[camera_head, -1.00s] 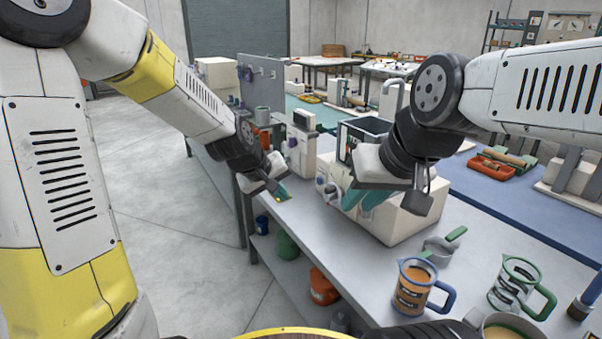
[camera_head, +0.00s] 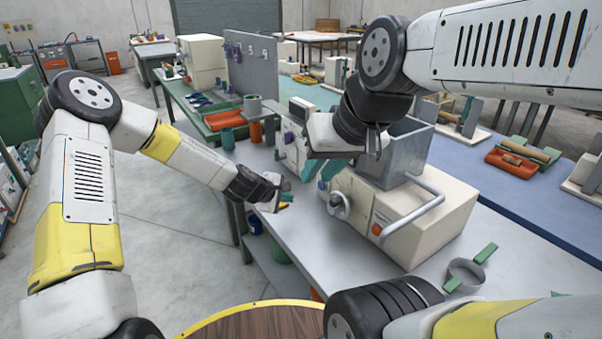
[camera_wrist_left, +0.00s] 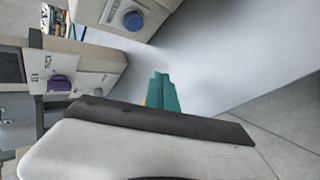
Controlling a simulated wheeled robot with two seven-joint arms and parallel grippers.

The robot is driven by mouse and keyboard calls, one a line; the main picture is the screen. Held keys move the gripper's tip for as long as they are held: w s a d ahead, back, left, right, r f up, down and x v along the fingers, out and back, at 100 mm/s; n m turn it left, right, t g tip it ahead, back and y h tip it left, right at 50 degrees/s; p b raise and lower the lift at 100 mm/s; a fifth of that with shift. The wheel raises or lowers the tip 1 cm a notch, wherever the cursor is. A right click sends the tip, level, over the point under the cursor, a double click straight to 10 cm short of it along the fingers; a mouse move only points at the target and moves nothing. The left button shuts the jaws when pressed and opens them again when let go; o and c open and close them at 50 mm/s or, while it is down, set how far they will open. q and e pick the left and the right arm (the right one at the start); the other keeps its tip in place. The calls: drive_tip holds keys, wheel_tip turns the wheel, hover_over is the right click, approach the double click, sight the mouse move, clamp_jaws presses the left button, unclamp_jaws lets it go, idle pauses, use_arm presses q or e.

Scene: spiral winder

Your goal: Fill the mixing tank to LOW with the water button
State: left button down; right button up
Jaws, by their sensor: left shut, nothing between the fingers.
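The mixing tank is a grey, open-topped metal box (camera_head: 395,155) on a cream base (camera_head: 425,225). Its water level and any LOW mark cannot be made out. The base has a round grey knob (camera_head: 338,205) and an orange button (camera_head: 376,230). The left wrist view shows a round blue button (camera_wrist_left: 133,20) on a cream housing; I cannot tell if it is the water button. My left gripper (camera_head: 287,199) is shut and empty, left of the base and apart from it. Its teal fingers also show in the left wrist view (camera_wrist_left: 163,92). My right gripper (camera_head: 323,166) is open in front of the tank's left side.
A cream unit with a purple knob (camera_head: 289,139) stands behind the left gripper; it also shows in the left wrist view (camera_wrist_left: 62,84). A grey ring with green handles (camera_head: 466,273) lies front right. Bare grey tabletop (camera_head: 290,245) is free in front of the base.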

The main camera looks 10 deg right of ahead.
sight(321, 185)
idle(0.3)
use_arm(q)
drive_tip(key=shift+w+d, duration=0.5)
drive_tip(key=shift+d, duration=0.9)
drive_tip(key=shift+w+d, duration=0.5)
drive_tip(key=shift+d, duration=0.85)
drive_tip(key=shift+w+d, duration=0.5)
drive_tip(key=shift+d, duration=0.9)
drive_tip(key=shift+d, duration=0.1)
drive_tip(key=shift+w+d, duration=0.1)
drive_tip(key=shift+d, duration=0.2)
drive_tip(key=shift+w+d, duration=0.15)
drive_tip(key=shift+d, duration=0.3)
idle(0.5)
drive_tip(key=shift+a, duration=0.1)
idle(1.6)
drive_tip(key=shift+s+a, duration=0.25)
drive_tip(key=shift+a, duration=0.5)
